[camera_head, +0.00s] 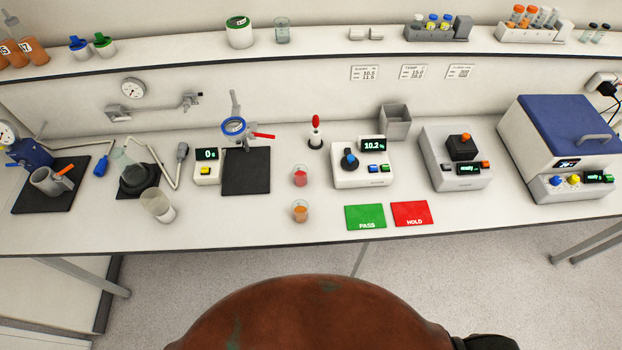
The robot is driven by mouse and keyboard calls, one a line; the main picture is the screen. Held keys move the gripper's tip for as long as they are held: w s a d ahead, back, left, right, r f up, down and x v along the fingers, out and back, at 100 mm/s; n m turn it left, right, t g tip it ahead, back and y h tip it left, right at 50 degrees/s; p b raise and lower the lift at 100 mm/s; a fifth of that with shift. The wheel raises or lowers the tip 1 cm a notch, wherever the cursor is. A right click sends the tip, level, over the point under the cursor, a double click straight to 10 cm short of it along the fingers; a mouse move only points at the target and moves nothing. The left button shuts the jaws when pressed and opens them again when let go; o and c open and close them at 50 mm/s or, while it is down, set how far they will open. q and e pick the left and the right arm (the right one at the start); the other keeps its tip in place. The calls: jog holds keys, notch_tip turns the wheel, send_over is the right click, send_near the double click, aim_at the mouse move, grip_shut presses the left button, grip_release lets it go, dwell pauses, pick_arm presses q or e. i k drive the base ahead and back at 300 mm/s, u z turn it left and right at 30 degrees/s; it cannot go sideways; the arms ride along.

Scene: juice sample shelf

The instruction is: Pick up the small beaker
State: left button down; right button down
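Two small clear beakers stand upright on the white bench, left of the green mat. The nearer small beaker (300,212) holds orange liquid. The farther small beaker (300,177) holds red liquid. Another clear glass vessel (282,31) is on the shelf. I cannot tell from the picture alone which one the task means. Neither of my grippers shows in the head view.
A green PASS mat (365,217) and red HOLD mat (411,213) lie right of the beakers. Behind are a 10.2 meter (361,165) and a red-topped dropper (315,132). A dark scale pad (246,171) is left. The bench (250,224) is clear in front.

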aim_at(301, 207)
jog(key=z, duration=1.9)
jog(key=k, duration=1.3)
jog(key=u, duration=1.8)
jog(key=i, duration=0.5)
jog(key=z, duration=0.05)
